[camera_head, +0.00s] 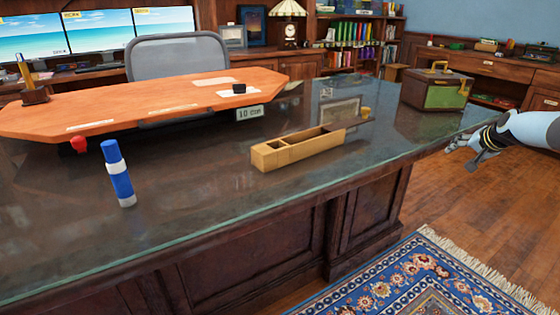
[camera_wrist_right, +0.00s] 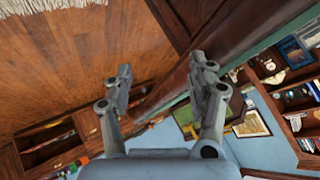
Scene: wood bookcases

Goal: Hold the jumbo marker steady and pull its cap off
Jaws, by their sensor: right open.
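The jumbo marker (camera_head: 118,174) stands upright on the dark glass-topped desk at the left in the head view. It has a blue body, a white band around its middle, a blue upper part and a pale bottom end. Nothing touches it. My right gripper (camera_head: 469,153) is at the far right, beyond the desk's right edge, far from the marker. In the right wrist view, its two fingers (camera_wrist_right: 160,75) are spread apart with nothing between them. My left gripper is not in view.
A wooden tray with compartments (camera_head: 318,146) lies mid-desk. A green box (camera_head: 436,93) stands at the desk's right end. Desk around the marker is clear.

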